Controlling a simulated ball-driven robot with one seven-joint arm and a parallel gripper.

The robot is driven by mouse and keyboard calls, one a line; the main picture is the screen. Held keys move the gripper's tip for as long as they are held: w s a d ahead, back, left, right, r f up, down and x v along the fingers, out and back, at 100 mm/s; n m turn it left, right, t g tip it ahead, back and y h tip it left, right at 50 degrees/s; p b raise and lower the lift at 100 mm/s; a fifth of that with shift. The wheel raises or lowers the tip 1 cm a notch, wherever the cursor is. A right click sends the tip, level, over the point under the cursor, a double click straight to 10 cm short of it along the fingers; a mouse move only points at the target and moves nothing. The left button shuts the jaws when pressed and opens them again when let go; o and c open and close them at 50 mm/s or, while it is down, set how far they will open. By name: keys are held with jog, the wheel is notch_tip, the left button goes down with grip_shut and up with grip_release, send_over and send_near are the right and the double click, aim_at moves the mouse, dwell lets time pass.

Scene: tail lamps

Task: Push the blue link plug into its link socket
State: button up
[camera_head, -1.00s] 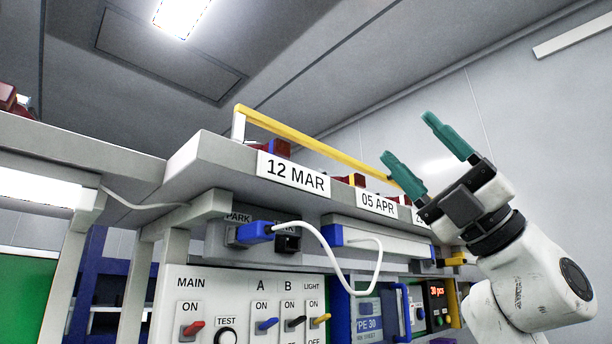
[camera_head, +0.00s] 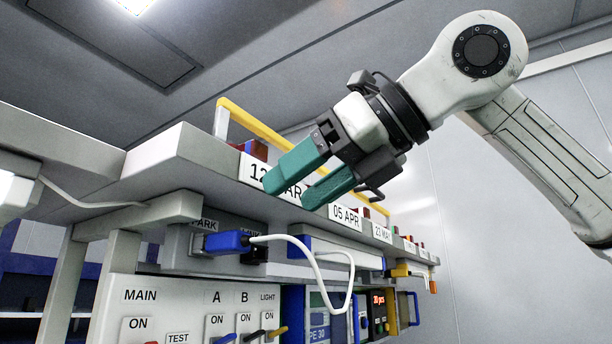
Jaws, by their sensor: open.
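The blue link plug (camera_head: 228,242) sits at the grey PARK socket (camera_head: 198,243) under the shelf, with a white cable (camera_head: 318,268) running from its right end. A dark socket (camera_head: 256,254) beside it, to the right, is partly hidden behind the plug and cable; its label is only partly readable, so I cannot confirm it is the link socket. My gripper (camera_head: 289,194) is open and empty, its two teal fingers pointing down and left. In the picture it lies in front of the shelf's date labels, above and right of the plug.
The shelf (camera_head: 150,165) with a yellow rail (camera_head: 262,130) overhangs the sockets. Below is a switch panel (camera_head: 175,310) marked MAIN, A, B and LIGHT. A blue-ended light box (camera_head: 340,252) is right of the sockets. Open space lies right of the shelf.

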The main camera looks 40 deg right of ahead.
aim_at(243, 231)
jog(key=p+x, duration=0.2)
jog(key=x, duration=0.8)
jog(key=shift+c, duration=0.3)
jog(key=c, duration=1.1)
jog(key=shift+s, duration=0.25)
jog(key=shift+s+d+b, duration=0.25)
jog(key=shift+s+b, duration=0.1)
jog(key=shift+s, duration=0.2)
jog(key=shift+s+d, duration=0.2)
jog(key=shift+s, duration=0.45)
jog(key=shift+s+d+b, duration=0.25)
jog(key=shift+s+b, duration=0.3)
jog(key=shift+s, duration=0.25)
